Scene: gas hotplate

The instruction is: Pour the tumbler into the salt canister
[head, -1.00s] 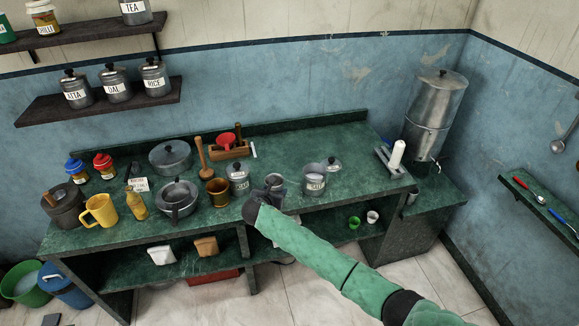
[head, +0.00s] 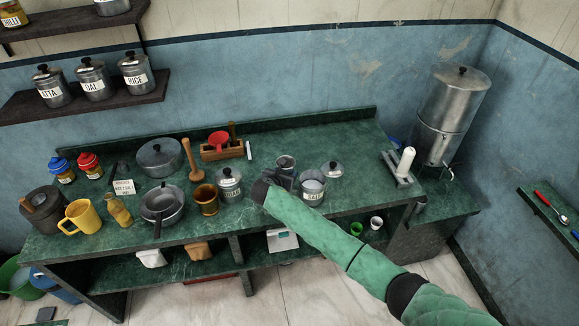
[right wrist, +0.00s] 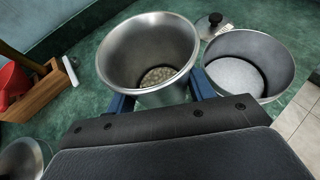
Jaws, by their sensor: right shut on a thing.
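A steel tumbler (right wrist: 122,62) is held in my right gripper (right wrist: 162,97), whose blue fingers close on both its sides. The tumbler is nearly upright, with pale grainy contents low inside. In the head view the tumbler (head: 287,163) is just left of and above the salt canister (head: 313,193). My right gripper (head: 282,180) is partly hidden by its wrist there. The salt canister is open and upright on the green counter, and in the right wrist view it (right wrist: 262,88) holds white salt, right beside the tumbler. My left gripper is out of view.
The canister's lid (head: 333,169) lies on the counter (head: 300,140) behind the canister. A sugar canister (head: 229,185), a brass mortar (head: 206,199) and a wooden box (head: 222,151) stand to the left. A white roll on a stand (head: 404,163) is at right.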

